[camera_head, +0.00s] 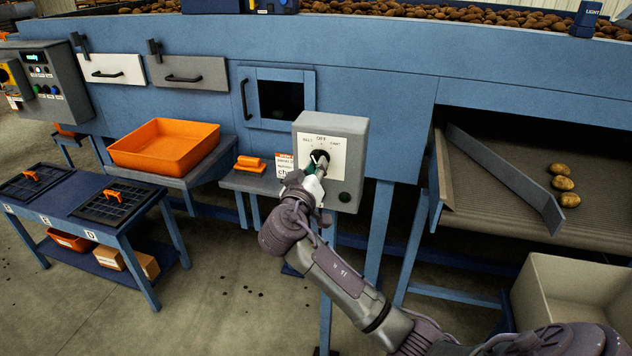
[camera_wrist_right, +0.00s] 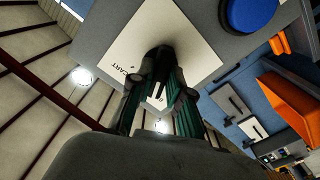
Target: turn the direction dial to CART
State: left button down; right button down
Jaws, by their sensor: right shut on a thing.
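The direction dial (camera_head: 320,156) is a dark knob on a white plate on the front of a grey box (camera_head: 356,150). The plate reads OFF at the top, CART at the right and what looks like BELT at the left. My right gripper (camera_head: 318,166) is at the dial, its fingers shut on the knob. In the right wrist view the black dial (camera_wrist_right: 163,58) sits between the fingertips (camera_wrist_right: 160,85), with the CART label (camera_wrist_right: 127,76) to the left. The fingers cover much of the knob, so I cannot tell where it points. My left gripper is out of view.
A round button (camera_head: 344,197) sits below the dial. An orange tray (camera_head: 165,150) stands on a table to the left, near a low blue table (camera_head: 90,215). A sloping belt (camera_head: 500,190) with several potatoes (camera_head: 562,184) and a pale bin (camera_head: 570,290) are on the right.

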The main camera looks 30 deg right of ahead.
jog(key=shift+m+b, duration=6.7)
jog(key=shift+b, duration=2.8)
jog(key=c, duration=1.1)
grip_release()
jog(key=shift+r, duration=0.1)
